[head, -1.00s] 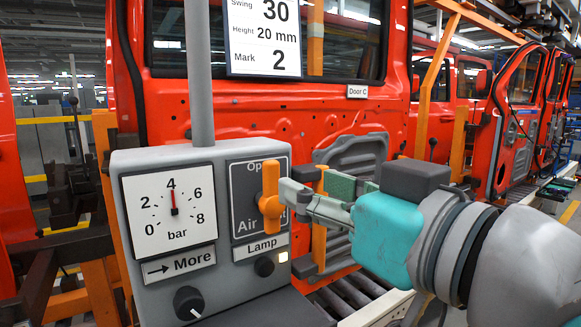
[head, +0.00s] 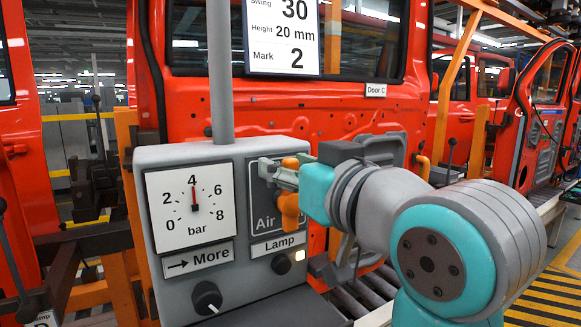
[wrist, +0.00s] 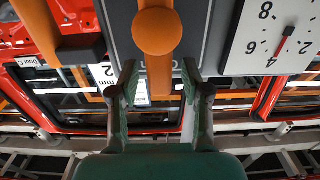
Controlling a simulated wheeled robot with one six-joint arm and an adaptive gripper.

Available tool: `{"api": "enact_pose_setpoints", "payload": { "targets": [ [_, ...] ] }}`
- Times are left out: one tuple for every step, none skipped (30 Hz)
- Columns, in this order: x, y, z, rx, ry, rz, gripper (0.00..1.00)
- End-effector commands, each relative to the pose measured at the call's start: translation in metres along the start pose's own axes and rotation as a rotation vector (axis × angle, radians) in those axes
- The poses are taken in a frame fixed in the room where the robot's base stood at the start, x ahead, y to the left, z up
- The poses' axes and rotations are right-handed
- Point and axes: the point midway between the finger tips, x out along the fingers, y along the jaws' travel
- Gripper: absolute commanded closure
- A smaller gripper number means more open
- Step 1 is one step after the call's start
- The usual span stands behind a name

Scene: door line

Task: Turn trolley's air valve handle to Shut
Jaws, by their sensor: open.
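The orange air valve handle (head: 290,207) stands about upright on the dark Air plate (head: 264,218) of the grey trolley panel. My gripper (head: 276,173) is at the handle's upper part, and it hides the top of the plate and its wording. In the wrist view, the handle's bar (wrist: 158,88) runs between the two fingers of my gripper (wrist: 157,75). The fingers are open, one on each side, with a gap showing at both sides. The handle's round hub shows beyond the fingertips.
The pressure gauge (head: 193,207) reads about 4 bar. Below it are the More label (head: 199,260) and a black knob (head: 207,298). The lamp light (head: 300,255) is lit. A grey post (head: 221,70) rises from the trolley. Red Door C (head: 375,115) stands close behind.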

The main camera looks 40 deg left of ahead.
Motion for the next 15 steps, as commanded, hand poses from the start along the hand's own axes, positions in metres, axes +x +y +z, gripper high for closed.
{"api": "enact_pose_setpoints", "payload": {
  "targets": [
    [-0.0002,0.0,-0.0001,0.0,0.0,0.0,0.52],
    [-0.0002,0.0,-0.0001,0.0,0.0,0.0,0.57],
    [-0.0002,0.0,-0.0001,0.0,0.0,0.0,0.67],
    [-0.0003,0.0,-0.0001,0.0,0.0,0.0,0.75],
    [-0.0003,0.0,-0.0001,0.0,0.0,0.0,0.82],
    [-0.0003,0.0,-0.0001,0.0,0.0,0.0,0.92],
    [-0.0003,0.0,0.0,0.0,0.0,0.0,1.0],
    [-0.0003,0.0,0.0,0.0,0.0,0.0,1.0],
    [-0.0003,0.0,0.0,0.0,0.0,0.0,1.0],
    [-0.0004,0.0,-0.0001,0.0,0.0,0.0,1.0],
    [-0.0004,0.0,0.0,0.0,0.0,0.0,1.0],
    [-0.0004,0.0001,0.0,0.001,0.0,0.0,1.0],
    [-0.0004,0.0002,0.0,0.003,0.0,0.0,1.0],
    [-0.0004,0.0003,0.0,0.005,0.0,0.0,1.0],
    [-0.0004,0.0007,0.0,0.011,0.0,0.0,1.0]
  ]
}}
